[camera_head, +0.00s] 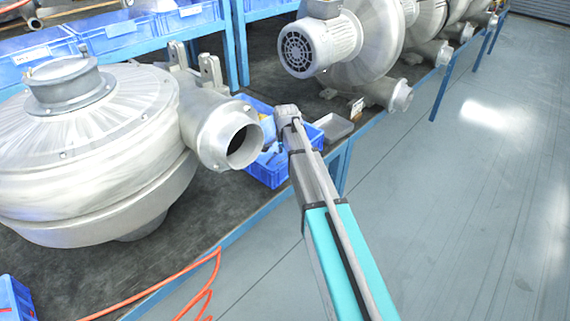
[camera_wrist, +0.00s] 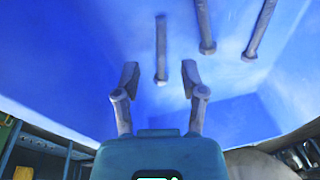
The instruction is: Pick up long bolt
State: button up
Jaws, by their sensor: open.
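In the wrist view my gripper (camera_wrist: 160,78) is open and empty, its two dark fingers reaching into a blue bin (camera_wrist: 60,65). A grey bolt (camera_wrist: 161,45) lies straight ahead, lined up with the gap between the fingertips; I cannot tell whether it touches them. A second bolt (camera_wrist: 205,28) and a third bolt (camera_wrist: 259,30) lie to the right, both cut off by the top edge. Which is the longest is unclear. In the head view the blue bin (camera_head: 266,174) is partly behind my arm, and the bolts cannot be made out there.
A large blower (camera_head: 90,150) stands left of the bin, its outlet pipe (camera_head: 228,135) close to it. A small metal tray (camera_head: 333,127) lies right of the bin. Another blower (camera_head: 320,48) stands behind. An orange hose (camera_head: 165,285) crosses the bench front. The floor at right is clear.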

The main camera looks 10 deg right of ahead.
jog(key=shift+w+f+b, duration=0.2)
jog(key=shift+f+b, duration=0.55)
jog(key=shift+f, duration=0.3)
grip_shut()
